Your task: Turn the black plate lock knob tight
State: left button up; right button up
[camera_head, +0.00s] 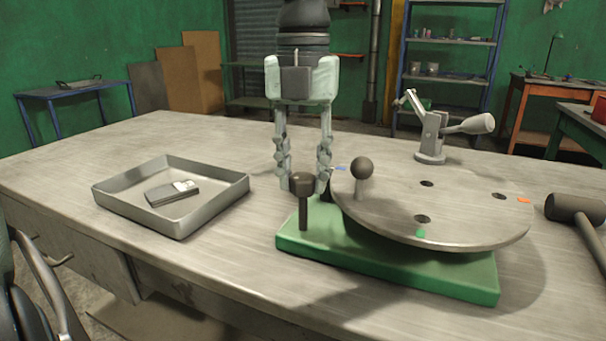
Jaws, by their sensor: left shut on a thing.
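The black plate lock knob (302,183) tops a dark upright post at the left end of the green base (390,268). My left gripper (303,188) points straight down from above, its two fingers on either side of the knob, shut on it. The round grey plate (450,213) lies on the base just right of the gripper. It has several dark holes, coloured marks at its rim and a ball-topped handle (362,169) standing near its left edge. The knob's far side and the exact finger contacts are hidden.
A metal tray (218,208) holding a small grey device (172,193) stands left of the base. A grey clamp-like fixture (431,140) stands behind the plate. A dark mallet (575,208) lies at the right. The bench is clear between tray and base.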

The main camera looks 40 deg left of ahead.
pick_arm(q)
jog(key=m, duration=0.9)
jog(key=shift+m, duration=1.3)
pick_arm(e)
jog(key=shift+r, duration=0.1)
pick_arm(q)
jog(key=o, duration=1.2)
jog(key=shift+c, duration=0.2)
